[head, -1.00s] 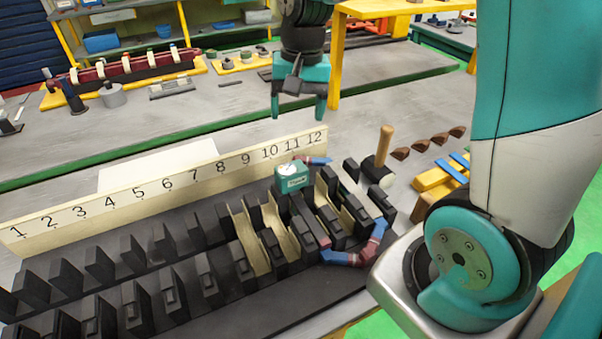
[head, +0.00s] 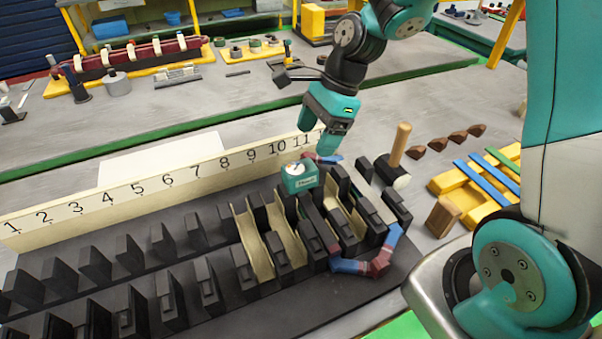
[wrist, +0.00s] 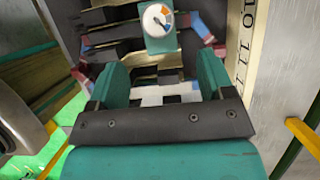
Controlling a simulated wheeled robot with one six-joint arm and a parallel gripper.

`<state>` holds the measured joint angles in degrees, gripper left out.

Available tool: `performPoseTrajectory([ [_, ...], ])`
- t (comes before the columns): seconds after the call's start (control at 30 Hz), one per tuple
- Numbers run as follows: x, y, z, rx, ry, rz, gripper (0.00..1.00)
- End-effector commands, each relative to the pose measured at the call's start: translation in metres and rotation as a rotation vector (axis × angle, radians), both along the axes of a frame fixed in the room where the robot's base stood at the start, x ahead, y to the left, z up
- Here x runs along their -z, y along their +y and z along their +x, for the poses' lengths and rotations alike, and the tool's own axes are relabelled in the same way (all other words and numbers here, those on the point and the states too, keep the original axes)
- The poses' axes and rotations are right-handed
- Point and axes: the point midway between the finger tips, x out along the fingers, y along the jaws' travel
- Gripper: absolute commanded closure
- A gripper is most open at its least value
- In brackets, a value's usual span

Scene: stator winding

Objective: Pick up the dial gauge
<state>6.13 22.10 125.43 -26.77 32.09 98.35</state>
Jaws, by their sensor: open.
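The dial gauge (head: 299,178) is a small teal block with a white dial on top. It sits among the black stator teeth, just in front of the number strip near 10 and 11. In the wrist view the gauge (wrist: 159,44) shows upright at the top centre, its dial facing the camera, beyond the fingertips. My gripper (head: 315,140) is above and slightly behind the gauge in the head view, apart from it. In the wrist view its two teal fingers (wrist: 162,78) are spread with nothing held between them.
A numbered strip (head: 165,180) stands behind the black stator teeth (head: 160,290). A red and blue winding (head: 379,262) bends around the right-hand teeth. A wooden-handled mallet (head: 400,143), a wooden block (head: 442,216) and a yellow frame (head: 465,200) lie to the right.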

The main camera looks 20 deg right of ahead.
Motion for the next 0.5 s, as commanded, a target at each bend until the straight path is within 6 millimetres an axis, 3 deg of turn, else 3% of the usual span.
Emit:
performPoseTrajectory([
  [0.2, 0.038, 0.016, -0.001, 0.0, 0.003, 0.0, 0.26],
  [0.5, 0.061, 0.027, -0.002, -0.002, 0.005, -0.002, 0.26],
])
